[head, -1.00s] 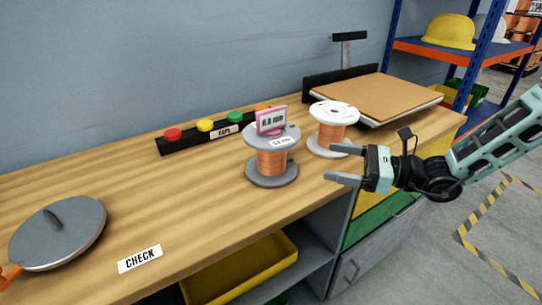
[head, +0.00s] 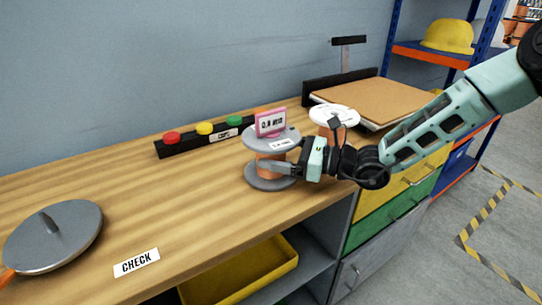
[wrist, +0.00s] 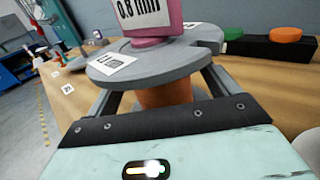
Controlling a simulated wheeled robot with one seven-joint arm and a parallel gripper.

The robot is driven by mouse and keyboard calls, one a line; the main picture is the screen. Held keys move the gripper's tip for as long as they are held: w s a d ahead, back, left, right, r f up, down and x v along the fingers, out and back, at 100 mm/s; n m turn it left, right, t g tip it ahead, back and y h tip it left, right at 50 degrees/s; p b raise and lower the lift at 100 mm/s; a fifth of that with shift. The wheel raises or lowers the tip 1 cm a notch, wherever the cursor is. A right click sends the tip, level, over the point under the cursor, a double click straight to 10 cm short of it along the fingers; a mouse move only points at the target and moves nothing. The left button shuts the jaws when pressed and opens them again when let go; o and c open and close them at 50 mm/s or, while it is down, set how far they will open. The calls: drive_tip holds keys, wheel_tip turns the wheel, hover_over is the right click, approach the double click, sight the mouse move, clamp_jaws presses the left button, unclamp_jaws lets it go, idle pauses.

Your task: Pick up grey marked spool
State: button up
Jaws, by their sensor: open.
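The grey marked spool (head: 271,140) stands upright on the wooden bench, with copper-coloured winding between its grey flanges and a white label on top. A pink tag reading 0.8 mm (wrist: 145,18) sits on its upper flange. My gripper (head: 276,168) is open, its fingers at winding height between the two flanges. In the wrist view the fingers pass under the upper flange (wrist: 150,66), one on each side of the copper winding (wrist: 165,93). The fingertips are hidden there by the flange, so I cannot tell whether they touch the winding.
A white spool (head: 335,113) stands close behind my gripper, partly hidden. A black strip with coloured buttons (head: 204,135) lies along the wall. A brown board (head: 372,100) is at the back right. A grey round lid (head: 52,236) and a CHECK label (head: 137,262) are at left; the bench between is clear.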

drive_tip(key=shift+w+a, duration=0.1)
drive_tip(key=shift+a, duration=0.05)
drive_tip(key=c, duration=1.5)
drive_tip(key=shift+r, duration=0.1)
